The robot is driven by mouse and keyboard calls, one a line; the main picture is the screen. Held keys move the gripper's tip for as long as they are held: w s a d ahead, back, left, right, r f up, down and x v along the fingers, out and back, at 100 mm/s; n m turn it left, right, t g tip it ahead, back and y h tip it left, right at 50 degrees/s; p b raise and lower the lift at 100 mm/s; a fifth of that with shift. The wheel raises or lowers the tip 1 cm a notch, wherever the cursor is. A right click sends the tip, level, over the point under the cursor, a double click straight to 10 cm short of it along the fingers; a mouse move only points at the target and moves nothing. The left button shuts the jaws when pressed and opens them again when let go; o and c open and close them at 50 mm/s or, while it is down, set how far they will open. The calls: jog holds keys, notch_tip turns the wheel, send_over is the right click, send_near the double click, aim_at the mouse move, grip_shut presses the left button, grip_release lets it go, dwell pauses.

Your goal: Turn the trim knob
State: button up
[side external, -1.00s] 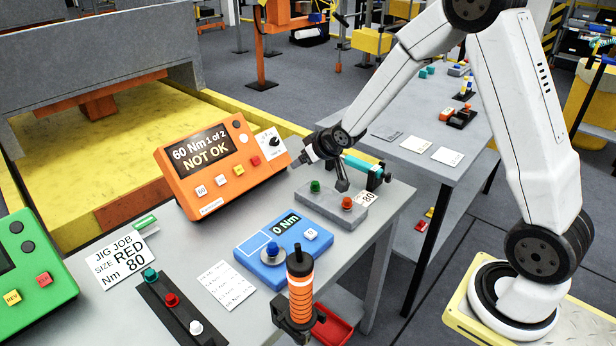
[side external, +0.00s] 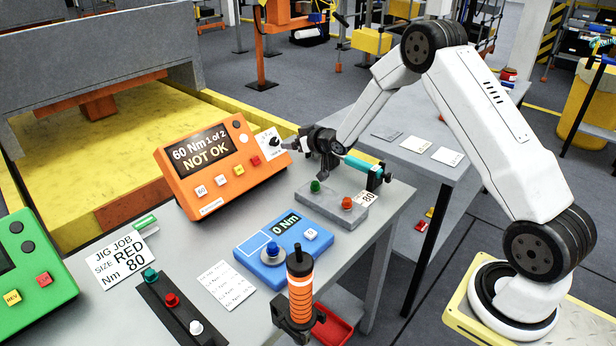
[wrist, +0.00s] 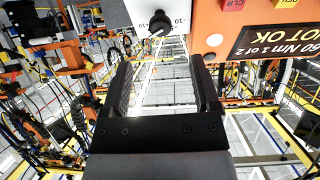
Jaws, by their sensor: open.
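The trim knob (side external: 274,142) is a small black knob on a white dial plate at the right end of the orange console (side external: 188,198). In the wrist view the knob (wrist: 160,22) is at the top centre, in front of the dial marks, a little left of the orange face. My gripper (side external: 291,144) is just to the right of the knob and points at the dial. In the wrist view its two dark fingers (wrist: 161,64) stand apart with nothing between them. The knob lies beyond the fingertips, roughly midway between them across the picture. The console screen reads "60 Nm 1 of 2 NOT OK".
A grey box (side external: 330,205) with a green and an orange button stands below my gripper. A teal tool (side external: 362,168) in a black holder is just right of it. A blue 0 Nm unit (side external: 262,262) and an orange-handled tool (side external: 300,285) stand nearer the front.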

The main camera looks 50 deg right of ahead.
aim_at(276, 142)
jog(key=shift+x, duration=3.7)
jog(key=shift+c, duration=0.3)
grip_shut()
